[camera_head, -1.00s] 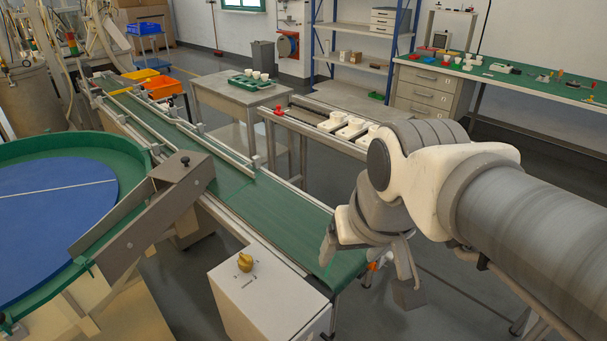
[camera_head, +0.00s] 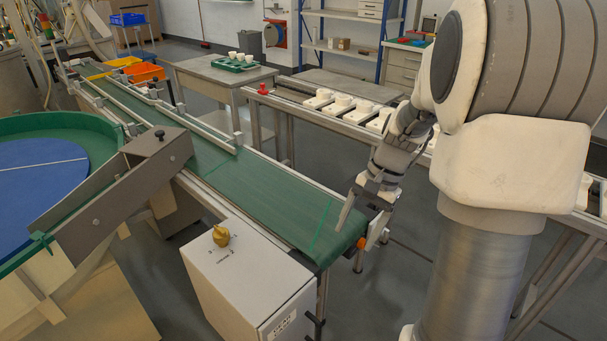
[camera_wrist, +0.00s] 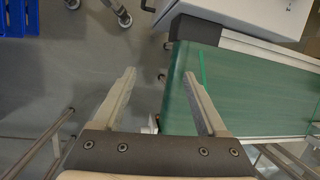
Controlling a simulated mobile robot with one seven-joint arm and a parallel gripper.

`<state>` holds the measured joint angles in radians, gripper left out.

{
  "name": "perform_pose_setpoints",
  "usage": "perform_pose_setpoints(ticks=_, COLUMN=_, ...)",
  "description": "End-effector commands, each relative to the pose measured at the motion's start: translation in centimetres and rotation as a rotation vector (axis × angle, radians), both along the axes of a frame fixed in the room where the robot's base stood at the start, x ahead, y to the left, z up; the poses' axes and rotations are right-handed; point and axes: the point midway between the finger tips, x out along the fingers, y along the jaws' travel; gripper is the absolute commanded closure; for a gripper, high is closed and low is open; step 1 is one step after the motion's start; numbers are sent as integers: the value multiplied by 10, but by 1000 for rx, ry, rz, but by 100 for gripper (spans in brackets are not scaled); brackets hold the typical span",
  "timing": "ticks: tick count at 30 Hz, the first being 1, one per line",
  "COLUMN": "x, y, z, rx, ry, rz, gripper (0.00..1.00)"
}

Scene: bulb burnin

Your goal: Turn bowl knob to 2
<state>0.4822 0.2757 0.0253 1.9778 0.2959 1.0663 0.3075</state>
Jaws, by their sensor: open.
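The brass-coloured bowl knob (camera_head: 221,236) sits on top of a white control box (camera_head: 250,277) beside the conveyor, with small dark markings around it that are too small to read. My gripper (camera_head: 363,226) is at the near end of the green conveyor, to the right of the box and apart from the knob. In the wrist view my gripper (camera_wrist: 165,84) has its two fingers spread with nothing between them. The white box top (camera_wrist: 258,12) shows at the upper right of the wrist view; the knob does not show there.
The green conveyor belt (camera_head: 255,195) runs along behind the box. The blue and green bowl feeder (camera_head: 45,170) and its grey chute (camera_head: 120,195) stand at left. A rail with white fixtures (camera_head: 340,115) runs behind my arm. Open floor lies around the conveyor's near end.

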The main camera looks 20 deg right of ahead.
Motion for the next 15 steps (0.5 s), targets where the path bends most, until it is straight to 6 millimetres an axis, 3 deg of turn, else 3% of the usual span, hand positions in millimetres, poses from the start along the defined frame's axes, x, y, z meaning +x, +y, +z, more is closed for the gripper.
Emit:
perform_pose_setpoints(ticks=6, x=15, y=-41, z=-62, rx=159, ry=129, rz=-227, gripper=25)
perform_pose_setpoints(ticks=15, x=15, y=-82, z=-143, rx=360, ry=256, rz=-492, gripper=25)
